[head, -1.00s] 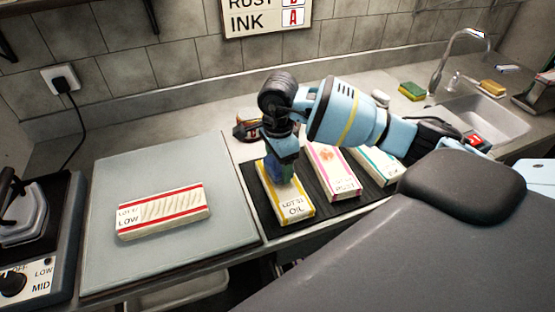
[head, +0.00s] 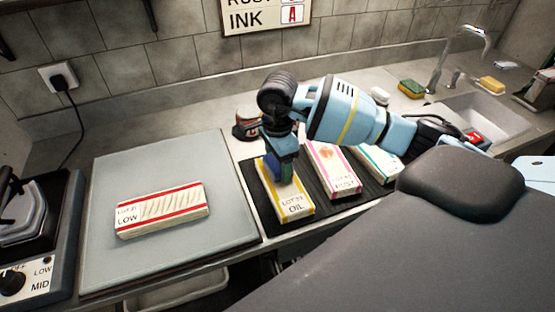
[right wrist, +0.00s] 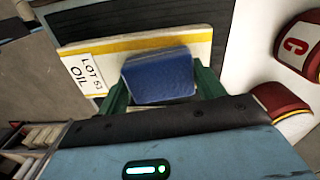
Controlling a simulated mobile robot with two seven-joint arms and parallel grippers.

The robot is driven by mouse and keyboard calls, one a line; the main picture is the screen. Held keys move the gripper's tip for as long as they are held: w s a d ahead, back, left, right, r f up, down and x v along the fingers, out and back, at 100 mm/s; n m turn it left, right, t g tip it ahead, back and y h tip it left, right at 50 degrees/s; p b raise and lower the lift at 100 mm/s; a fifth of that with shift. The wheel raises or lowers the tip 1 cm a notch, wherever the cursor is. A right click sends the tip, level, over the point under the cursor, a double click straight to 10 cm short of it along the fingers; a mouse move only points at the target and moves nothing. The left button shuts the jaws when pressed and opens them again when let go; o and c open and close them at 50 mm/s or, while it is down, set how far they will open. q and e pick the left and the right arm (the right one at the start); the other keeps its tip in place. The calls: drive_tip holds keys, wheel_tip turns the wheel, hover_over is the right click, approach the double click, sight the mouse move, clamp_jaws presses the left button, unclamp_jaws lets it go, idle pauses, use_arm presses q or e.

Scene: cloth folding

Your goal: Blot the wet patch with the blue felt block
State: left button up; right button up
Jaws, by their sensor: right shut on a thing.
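My right gripper (head: 279,172) is shut on the blue felt block (right wrist: 158,72), between its green fingers. The block is over the yellow-bordered folded cloth marked OIL (head: 294,208), at the end away from the label. Whether the block touches the cloth or hovers just above it, I cannot tell. The OIL cloth also shows in the right wrist view (right wrist: 86,72), beyond the block. No wet patch shows; the block and gripper cover part of the cloth. My left gripper is not in view.
The OIL cloth lies on a dark ribbed mat (head: 322,198), beside a pink-bordered stained cloth (head: 334,170) and a teal-bordered cloth (head: 375,163). A red-striped cloth (head: 162,209) lies on a grey board (head: 120,265). Red-and-black containers (head: 246,124) stand behind my gripper. The sink (head: 495,115) is far right.

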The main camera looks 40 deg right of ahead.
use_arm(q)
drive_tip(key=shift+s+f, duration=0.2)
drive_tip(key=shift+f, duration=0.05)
use_arm(e)
drive_tip(key=shift+s+f, duration=0.1)
drive_tip(key=shift+f, duration=0.4)
idle(1.0)
drive_tip(key=shift+r+p, duration=1.2)
drive_tip(key=shift+r, duration=2.5)
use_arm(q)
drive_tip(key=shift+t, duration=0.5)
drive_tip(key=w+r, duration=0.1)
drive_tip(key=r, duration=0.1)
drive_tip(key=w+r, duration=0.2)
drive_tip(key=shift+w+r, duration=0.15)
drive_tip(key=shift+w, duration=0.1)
